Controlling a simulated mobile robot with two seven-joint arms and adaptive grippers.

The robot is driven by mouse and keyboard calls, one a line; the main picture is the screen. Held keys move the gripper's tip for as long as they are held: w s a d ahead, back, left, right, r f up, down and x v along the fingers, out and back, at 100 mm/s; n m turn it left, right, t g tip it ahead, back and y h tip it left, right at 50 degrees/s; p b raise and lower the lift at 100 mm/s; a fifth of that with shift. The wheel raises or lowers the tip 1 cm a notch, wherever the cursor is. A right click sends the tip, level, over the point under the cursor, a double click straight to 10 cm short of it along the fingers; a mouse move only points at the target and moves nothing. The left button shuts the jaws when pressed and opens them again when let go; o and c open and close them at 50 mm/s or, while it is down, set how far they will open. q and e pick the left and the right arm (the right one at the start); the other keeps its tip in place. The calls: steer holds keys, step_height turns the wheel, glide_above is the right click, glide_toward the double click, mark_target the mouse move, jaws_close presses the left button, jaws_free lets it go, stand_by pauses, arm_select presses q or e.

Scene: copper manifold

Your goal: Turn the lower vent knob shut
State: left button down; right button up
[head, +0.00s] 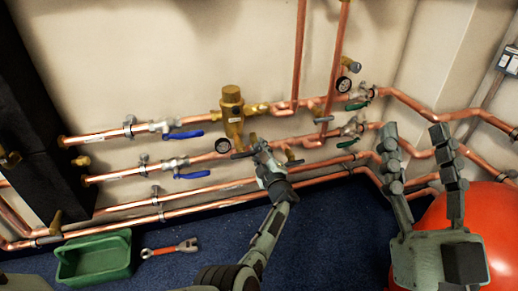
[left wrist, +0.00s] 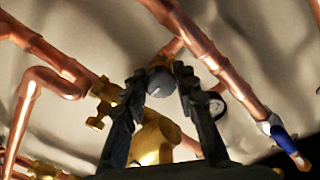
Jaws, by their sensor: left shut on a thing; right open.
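The lower vent knob is a small grey round knob (left wrist: 160,82), seen between the two dark fingers of my left gripper (left wrist: 160,78) in the left wrist view. My left gripper is shut on it. In the head view my left gripper (head: 254,151) reaches up to the lower pipe, just below and right of the brass valve body (head: 233,115), and hides the knob. Brass fittings (left wrist: 155,140) show behind the fingers in the wrist view. My right gripper (head: 415,133) is open and empty, fingers pointing up, at the right.
Copper pipes run along the wall, with blue-handled valves (head: 188,134) at the left and green-handled valves (head: 358,105) at the right. Another grey knob (head: 354,67) sits higher up by a gauge. A red tank (head: 497,215), green tray (head: 95,258) and wrench (head: 170,248) are below.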

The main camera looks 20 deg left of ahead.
stand_by(0.4)
arm_select(q)
steer(key=c, duration=1.2)
jaws_free()
